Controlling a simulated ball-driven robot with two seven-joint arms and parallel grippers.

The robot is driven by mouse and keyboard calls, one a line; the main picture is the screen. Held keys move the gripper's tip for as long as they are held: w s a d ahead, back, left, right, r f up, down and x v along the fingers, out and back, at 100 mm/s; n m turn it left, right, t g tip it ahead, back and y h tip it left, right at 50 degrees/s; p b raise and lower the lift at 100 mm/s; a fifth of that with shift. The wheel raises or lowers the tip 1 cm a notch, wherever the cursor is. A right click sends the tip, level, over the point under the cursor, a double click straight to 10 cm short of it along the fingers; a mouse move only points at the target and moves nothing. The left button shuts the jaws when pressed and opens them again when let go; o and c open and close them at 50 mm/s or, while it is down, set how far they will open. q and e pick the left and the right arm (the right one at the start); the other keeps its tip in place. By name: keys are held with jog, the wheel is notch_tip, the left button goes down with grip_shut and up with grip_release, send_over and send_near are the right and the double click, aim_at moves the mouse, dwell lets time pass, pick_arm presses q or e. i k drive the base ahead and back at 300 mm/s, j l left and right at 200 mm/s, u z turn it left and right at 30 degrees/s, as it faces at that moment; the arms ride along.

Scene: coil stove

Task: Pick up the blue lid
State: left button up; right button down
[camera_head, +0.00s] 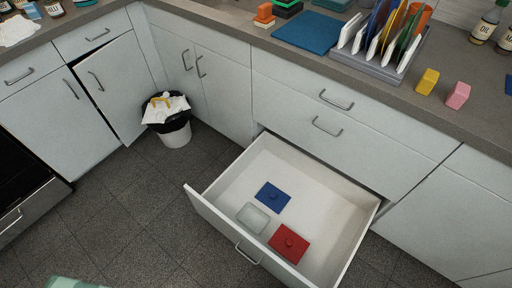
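The blue lid (273,197) lies flat inside the open drawer (337,222), with a small knob on its top. A red lid (289,243) lies nearer the drawer's front, and a clear container or lid (253,217) sits between them to the left. Neither of my grippers shows in the head view.
The drawer front (222,238) sticks out over the tiled floor. A white bin with a black bag (175,122) stands in the corner. The counter above holds a plate rack (375,66), a blue board (308,33) and yellow (427,81) and pink blocks (457,95).

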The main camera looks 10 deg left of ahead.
aim_at(274, 197)
jog(key=k+j, duration=0.25)
jog(key=k, duration=0.15)
jog(key=k+j, duration=0.2)
jog(key=k, duration=0.2)
